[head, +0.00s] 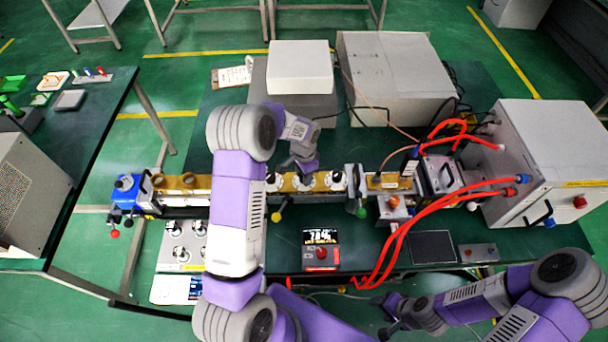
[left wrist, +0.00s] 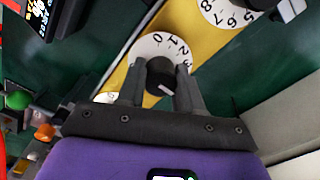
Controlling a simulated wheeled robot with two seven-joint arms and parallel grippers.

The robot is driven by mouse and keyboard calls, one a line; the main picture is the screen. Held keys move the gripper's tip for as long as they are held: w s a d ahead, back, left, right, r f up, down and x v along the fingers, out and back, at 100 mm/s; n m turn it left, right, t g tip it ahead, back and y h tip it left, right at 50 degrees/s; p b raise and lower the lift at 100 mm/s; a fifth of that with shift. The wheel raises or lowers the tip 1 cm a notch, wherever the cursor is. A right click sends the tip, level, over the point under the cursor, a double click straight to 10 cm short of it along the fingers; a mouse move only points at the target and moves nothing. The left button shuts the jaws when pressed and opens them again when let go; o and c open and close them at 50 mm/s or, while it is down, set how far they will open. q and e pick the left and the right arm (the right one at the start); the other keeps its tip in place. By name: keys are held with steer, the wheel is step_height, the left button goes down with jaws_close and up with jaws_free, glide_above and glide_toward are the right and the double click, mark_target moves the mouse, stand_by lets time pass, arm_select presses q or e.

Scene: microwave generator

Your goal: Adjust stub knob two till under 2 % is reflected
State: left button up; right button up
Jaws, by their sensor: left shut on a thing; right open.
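Three stub knobs with white dials stand on the brass waveguide; the middle knob (head: 304,182) is under my left gripper (head: 305,167). In the left wrist view, the dark knob (left wrist: 160,71) sits between the two fingers, which are shut on it. Its white numbered dial (left wrist: 152,43) shows around it, with figures near 0 to 3 legible. The fingers hide part of the dial. A small display (head: 320,237) shows a percentage that looks like 7-point-something; its last digit is unclear. My right gripper (head: 388,318) is open and empty near the bottom edge.
Neighbouring stub knobs (head: 335,179) stand close on either side. Red hoses (head: 407,232) loop over the bench to the right toward a grey cabinet (head: 545,150). Grey boxes (head: 395,75) stand behind.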

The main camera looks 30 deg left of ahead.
arm_select(q)
steer(key=o, duration=1)
steer(key=shift+o, duration=0.2)
step_height(320, 180, up, 8)
steer(key=shift+f, duration=0.15)
